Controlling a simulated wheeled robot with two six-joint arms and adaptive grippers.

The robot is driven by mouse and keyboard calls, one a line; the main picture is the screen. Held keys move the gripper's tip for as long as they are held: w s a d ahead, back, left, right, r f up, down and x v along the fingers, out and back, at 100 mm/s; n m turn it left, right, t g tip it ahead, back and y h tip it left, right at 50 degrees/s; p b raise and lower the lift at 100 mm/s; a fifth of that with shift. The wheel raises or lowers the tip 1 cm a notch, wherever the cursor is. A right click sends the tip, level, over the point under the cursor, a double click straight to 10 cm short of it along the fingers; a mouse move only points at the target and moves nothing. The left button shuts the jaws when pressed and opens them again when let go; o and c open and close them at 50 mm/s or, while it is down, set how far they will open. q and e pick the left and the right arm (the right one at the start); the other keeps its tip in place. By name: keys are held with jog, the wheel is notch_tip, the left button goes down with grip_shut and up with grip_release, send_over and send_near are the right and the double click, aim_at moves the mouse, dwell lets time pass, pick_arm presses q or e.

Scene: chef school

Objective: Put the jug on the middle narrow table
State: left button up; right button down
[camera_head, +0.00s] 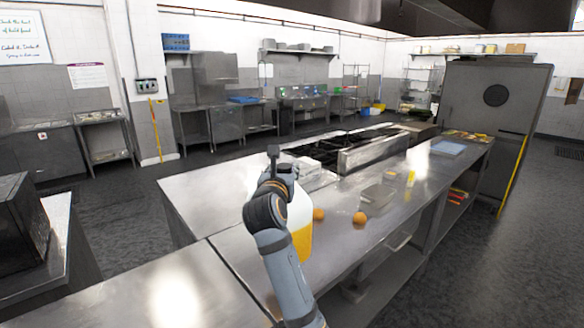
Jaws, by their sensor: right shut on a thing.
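The jug (303,238), pale on top with yellow-orange contents, shows partly behind my right arm, above the near part of the long steel counter (345,254). It looks upright; I cannot tell whether its base touches the counter. My right gripper (284,172) is at the jug's top and shut on it; its fingertips are mostly hidden by my own wrist. My left gripper is not in view. I cannot tell for certain which of the steel surfaces is the middle narrow table.
Two orange fruits (359,218) lie on the counter just right of the jug. Farther along are steel containers (378,194), a yellow item (411,175) and a blue tray (448,148). A stove (322,153) stands behind. The steel top at left (195,190) is clear.

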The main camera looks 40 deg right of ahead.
jog(key=w+f, duration=0.1)
jog(key=w, duration=0.1)
jog(key=w+d+f+p, duration=0.1)
jog(key=w+f, duration=0.1)
jog(key=w+d+f, duration=0.1)
jog(key=w+f, duration=0.1)
jog(key=shift+w+d+f, duration=0.1)
jog(key=shift+w+f, duration=0.1)
jog(key=shift+w, duration=0.15)
jog(key=shift+w+d+f, duration=0.15)
jog(key=shift+w+f, duration=0.15)
jog(key=shift+f, duration=0.2)
notch_tip(320, 180, down, 2)
jog(key=shift+w+f+p, duration=0.1)
jog(key=shift+p, duration=0.55)
jog(key=shift+f, duration=0.45)
jog(key=c, duration=1)
grip_release()
jog(key=shift+f, duration=0.4)
jog(key=shift+c, duration=0.2)
jog(key=shift+o, duration=1.4)
jog(key=shift+s+a+r, duration=0.2)
jog(key=shift+s, duration=0.05)
jog(key=shift+w+d+f, duration=0.1)
